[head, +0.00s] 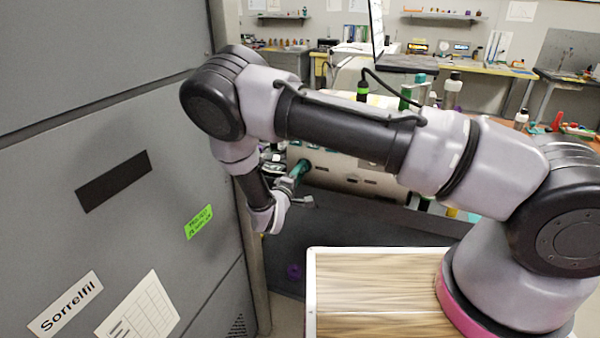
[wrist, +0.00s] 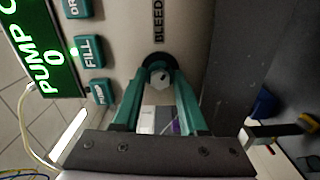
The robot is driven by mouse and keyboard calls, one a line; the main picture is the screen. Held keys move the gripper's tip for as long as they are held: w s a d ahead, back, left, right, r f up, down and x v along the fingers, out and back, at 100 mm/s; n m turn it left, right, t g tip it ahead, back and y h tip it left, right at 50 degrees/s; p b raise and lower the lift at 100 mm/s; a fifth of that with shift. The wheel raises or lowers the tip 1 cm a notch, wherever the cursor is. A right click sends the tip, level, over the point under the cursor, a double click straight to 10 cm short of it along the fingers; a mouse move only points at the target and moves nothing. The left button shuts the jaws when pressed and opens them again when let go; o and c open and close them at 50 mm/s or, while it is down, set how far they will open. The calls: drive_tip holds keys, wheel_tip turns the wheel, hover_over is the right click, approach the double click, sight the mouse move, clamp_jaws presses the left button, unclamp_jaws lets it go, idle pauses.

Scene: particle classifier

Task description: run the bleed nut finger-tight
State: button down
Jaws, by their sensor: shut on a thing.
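In the head view my gripper (head: 301,167) reaches to the panel of the machine (head: 345,178). The nut is too small to make out there, and how far it is threaded cannot be told.
The wrist view shows a green PUMP display (wrist: 45,50) and teal buttons, one labelled FILL (wrist: 90,52), left of the nut. A grey wall (wrist: 222,60) stands close on the right. In the head view a tall grey cabinet (head: 120,130) stands left of my arm.

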drive_tip(key=m, duration=1)
drive_tip(key=shift+s+a+f, duration=0.1)
drive_tip(key=shift+s, duration=0.05)
drive_tip(key=shift+m, duration=0.3)
drive_tip(key=shift+c, duration=2.2)
unclamp_jaws()
drive_tip(key=v, duration=1)
drive_tip(key=shift+s, duration=0.3)
